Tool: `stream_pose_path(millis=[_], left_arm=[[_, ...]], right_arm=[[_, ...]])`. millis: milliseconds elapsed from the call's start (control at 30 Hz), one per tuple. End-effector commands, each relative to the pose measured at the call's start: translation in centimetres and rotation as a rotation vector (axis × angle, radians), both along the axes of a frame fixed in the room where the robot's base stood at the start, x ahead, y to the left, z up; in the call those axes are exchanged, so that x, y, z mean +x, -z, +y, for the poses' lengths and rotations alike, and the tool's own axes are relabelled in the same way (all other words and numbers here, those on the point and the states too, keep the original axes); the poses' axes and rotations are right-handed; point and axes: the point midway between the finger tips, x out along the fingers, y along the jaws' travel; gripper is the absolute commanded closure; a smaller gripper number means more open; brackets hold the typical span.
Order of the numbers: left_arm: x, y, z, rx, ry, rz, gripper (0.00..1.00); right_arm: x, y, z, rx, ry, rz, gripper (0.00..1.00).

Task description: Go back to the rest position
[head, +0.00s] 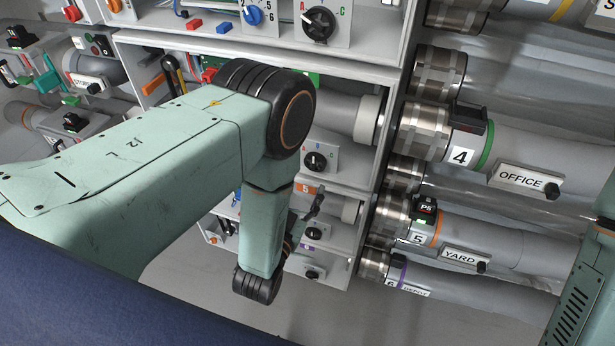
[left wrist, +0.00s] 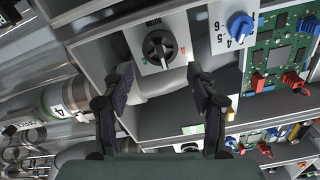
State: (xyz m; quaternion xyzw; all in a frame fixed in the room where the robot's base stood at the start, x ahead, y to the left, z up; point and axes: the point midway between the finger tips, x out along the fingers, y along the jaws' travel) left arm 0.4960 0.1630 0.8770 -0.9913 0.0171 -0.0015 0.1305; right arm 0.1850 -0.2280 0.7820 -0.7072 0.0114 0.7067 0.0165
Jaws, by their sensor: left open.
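My left gripper (left wrist: 160,88) is open and empty in the left wrist view. Its two dark fingers are spread in front of an open shelf bay, below a black rotary knob (left wrist: 158,47) on a white plate. No object is between the fingers. In the head view my green left arm reaches from the left across the panel and bends downward. Only part of its dark gripper shows there, beside the lower forearm. My right gripper is not in view; only a green part of my right arm shows at the right edge.
Grey tubes run along the right, with the OFFICE label (head: 522,178) and YARD label (head: 463,257). The cabinet carries a black knob (head: 318,22) and a blue knob (head: 254,15). A circuit board (left wrist: 283,60) with red and blue levers is right of the gripper. Grey floor lies below.

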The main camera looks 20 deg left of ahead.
Motion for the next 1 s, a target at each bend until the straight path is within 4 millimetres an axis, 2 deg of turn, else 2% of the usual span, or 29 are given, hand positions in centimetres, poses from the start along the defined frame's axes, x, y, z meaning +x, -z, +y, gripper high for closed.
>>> stream_pose_path(millis=[567,667,767,833,967,1000], left_arm=[[-0.4,0.0,0.0,-0.002,0.000,0.000,0.41],[-0.5,0.9,0.0,-0.014,-0.001,0.043,0.41],[-1.5,3.8,0.1,-0.034,0.001,0.185,0.41],[-3.5,6.8,0.4,-0.048,-0.002,0.347,0.41],[-9.0,12.3,2.0,-0.071,-0.037,0.668,0.41],[-11.0,13.7,2.6,-0.078,-0.054,0.766,0.41]], right_arm=[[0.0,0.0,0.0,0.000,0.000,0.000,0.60],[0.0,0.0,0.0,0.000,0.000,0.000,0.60],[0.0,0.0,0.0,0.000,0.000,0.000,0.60],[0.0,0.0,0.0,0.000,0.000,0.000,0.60],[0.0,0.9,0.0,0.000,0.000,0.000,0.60],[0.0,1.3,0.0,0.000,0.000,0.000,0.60]])
